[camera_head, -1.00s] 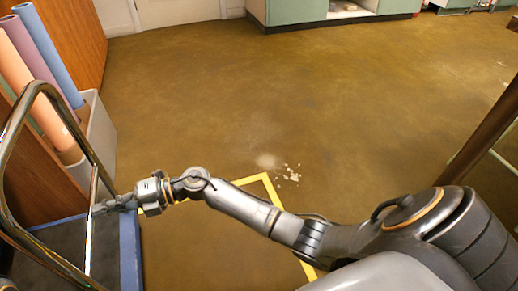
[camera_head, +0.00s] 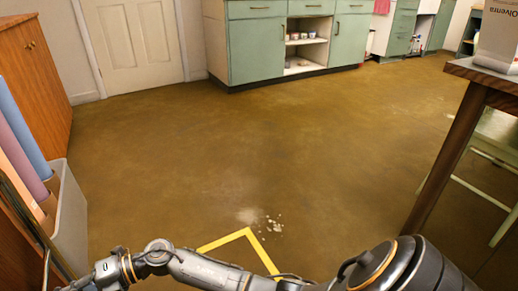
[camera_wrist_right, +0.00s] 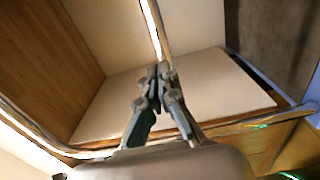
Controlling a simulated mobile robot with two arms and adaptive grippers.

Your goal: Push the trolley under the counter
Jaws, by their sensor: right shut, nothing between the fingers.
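The trolley's metal handle (camera_head: 38,228) shows at the lower left edge of the head view. Its deck is out of that view. In the right wrist view a shiny metal tube (camera_wrist_right: 235,127) crosses low, and a thin bright bar (camera_wrist_right: 152,25) runs up from the fingertips. My right gripper (camera_wrist_right: 158,72) is shut with nothing between its fingers, close to that bar; I cannot tell whether it touches. In the head view its fingers are cut off at the lower left. Green counter units (camera_head: 257,48) stand along the back wall. My left gripper is not in view.
A grey bin (camera_head: 68,215) with coloured rolls stands at the left beside a wooden cabinet (camera_head: 38,75). A table (camera_head: 455,135) with a box on it stands at the right. Yellow floor tape (camera_head: 262,250) and pale crumbs lie ahead. The middle floor is clear.

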